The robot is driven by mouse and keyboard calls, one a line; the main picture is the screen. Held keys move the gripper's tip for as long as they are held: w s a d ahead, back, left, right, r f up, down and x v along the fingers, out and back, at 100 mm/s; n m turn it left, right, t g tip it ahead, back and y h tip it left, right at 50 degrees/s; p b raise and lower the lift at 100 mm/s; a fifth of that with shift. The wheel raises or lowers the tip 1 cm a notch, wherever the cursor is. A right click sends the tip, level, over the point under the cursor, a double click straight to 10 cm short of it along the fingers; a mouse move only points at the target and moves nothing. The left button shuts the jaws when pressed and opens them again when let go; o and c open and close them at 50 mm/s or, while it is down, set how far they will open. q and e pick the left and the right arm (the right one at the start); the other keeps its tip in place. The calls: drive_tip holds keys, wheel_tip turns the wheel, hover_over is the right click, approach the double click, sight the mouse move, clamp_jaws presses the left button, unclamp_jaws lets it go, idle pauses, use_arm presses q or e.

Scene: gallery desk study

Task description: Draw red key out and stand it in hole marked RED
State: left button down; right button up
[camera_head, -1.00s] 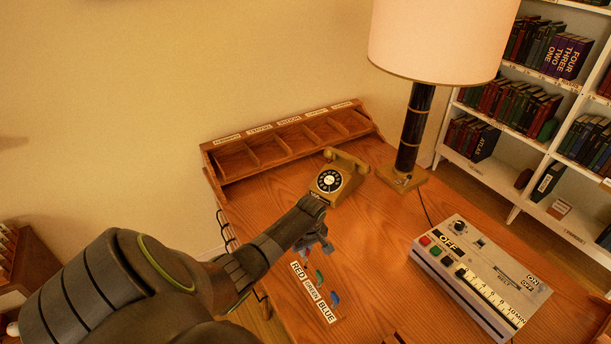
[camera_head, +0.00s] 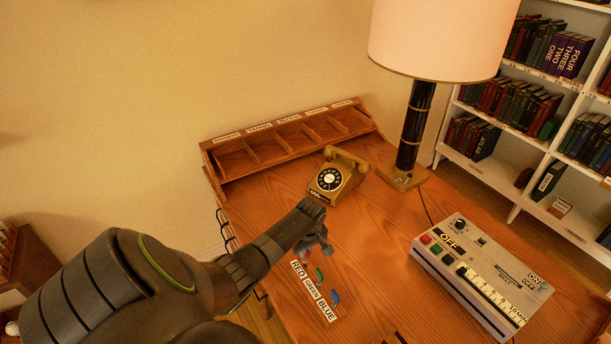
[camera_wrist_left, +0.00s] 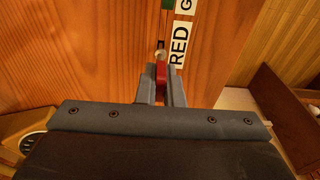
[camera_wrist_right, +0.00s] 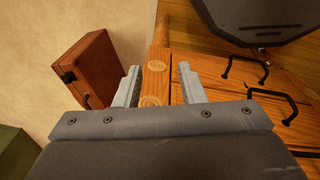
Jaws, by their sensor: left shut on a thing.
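My left gripper (camera_head: 325,248) is low over the desk beside the label strip. The left wrist view shows its fingers (camera_wrist_left: 161,88) shut on the red key (camera_wrist_left: 161,73). The key's front end is close to the RED label (camera_wrist_left: 179,47). A small dark spot shows just past it; I cannot tell whether the key's tip is in a hole. In the head view the RED label (camera_head: 298,270) heads a row with GREEN and BLUE. A green key (camera_head: 320,275) and a blue key (camera_head: 335,297) stand beside them. My right gripper (camera_wrist_right: 158,70) is open and empty.
A telephone (camera_head: 333,180) and a lamp (camera_head: 408,135) stand behind my left gripper. A labelled pigeonhole rack (camera_head: 290,140) runs along the desk's back. A control box (camera_head: 480,275) stands to the right. The desk's middle (camera_head: 375,235) is clear.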

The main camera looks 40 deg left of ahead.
use_arm(q)
drive_tip(key=shift+f+b, duration=0.5)
drive_tip(key=shift+f, duration=0.45)
drive_tip(key=c, duration=1.5)
unclamp_jaws()
drive_tip(key=shift+o, duration=0.3)
drive_tip(key=o, duration=0.4)
drive_tip(key=shift+o, duration=0.2)
drive_tip(key=shift+r, duration=0.1)
drive_tip(key=shift+r+p, duration=1.5)
drive_tip(key=shift+p, duration=0.15)
drive_tip(key=shift+r+p, duration=0.35)
drive_tip(key=shift+r, duration=2.1)
